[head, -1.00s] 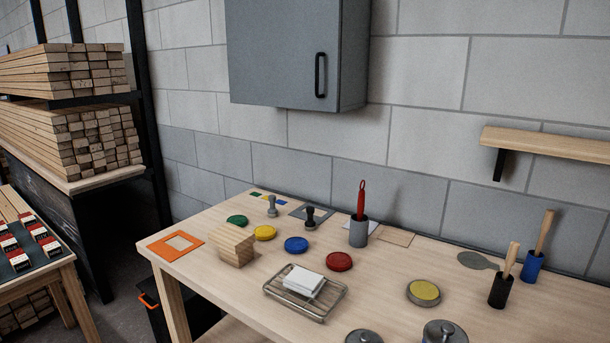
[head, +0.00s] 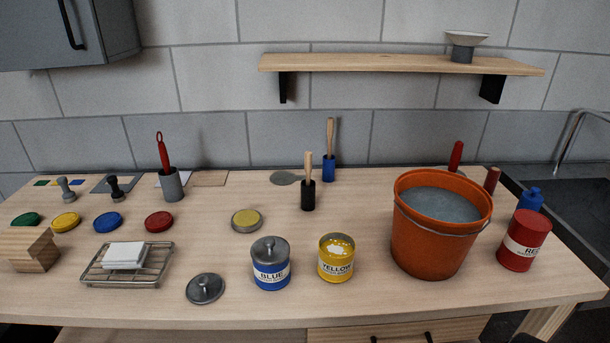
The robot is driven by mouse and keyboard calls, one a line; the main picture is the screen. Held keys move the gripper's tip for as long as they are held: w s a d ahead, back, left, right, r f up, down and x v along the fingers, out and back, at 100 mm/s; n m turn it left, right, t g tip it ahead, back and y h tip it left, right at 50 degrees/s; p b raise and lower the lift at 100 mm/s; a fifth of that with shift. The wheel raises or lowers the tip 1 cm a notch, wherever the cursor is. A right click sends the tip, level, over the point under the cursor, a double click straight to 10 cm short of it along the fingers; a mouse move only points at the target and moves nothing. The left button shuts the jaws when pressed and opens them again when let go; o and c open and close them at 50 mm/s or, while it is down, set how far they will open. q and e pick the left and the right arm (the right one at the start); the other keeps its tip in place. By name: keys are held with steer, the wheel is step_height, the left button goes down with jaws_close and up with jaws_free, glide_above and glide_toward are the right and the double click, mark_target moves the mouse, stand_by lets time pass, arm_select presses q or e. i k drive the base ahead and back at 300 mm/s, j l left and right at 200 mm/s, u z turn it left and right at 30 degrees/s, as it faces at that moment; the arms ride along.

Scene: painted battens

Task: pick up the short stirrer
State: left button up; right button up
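Two wooden-handled tools stand upright in small holders near the middle back of the table. The one in the black holder (head: 308,197) has a shorter-looking light wood handle (head: 309,164). The one in the blue holder (head: 328,170), a little farther back and right, has a taller-looking handle (head: 330,134). Their lower ends are hidden in the holders, so I cannot tell for sure which is the short stirrer. Neither of my grippers is in view.
An orange bucket (head: 436,241) of greyish liquid stands right, beside a red can (head: 524,241). A blue can (head: 270,269) and an open yellow can (head: 336,262) stand in front of the holders. A loose lid (head: 205,289) and wire tray (head: 97,268) lie left. A shelf (head: 400,65) hangs above.

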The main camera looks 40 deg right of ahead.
mark_target(308, 155)
steer(key=z, duration=1.35)
steer(key=l, duration=0.2)
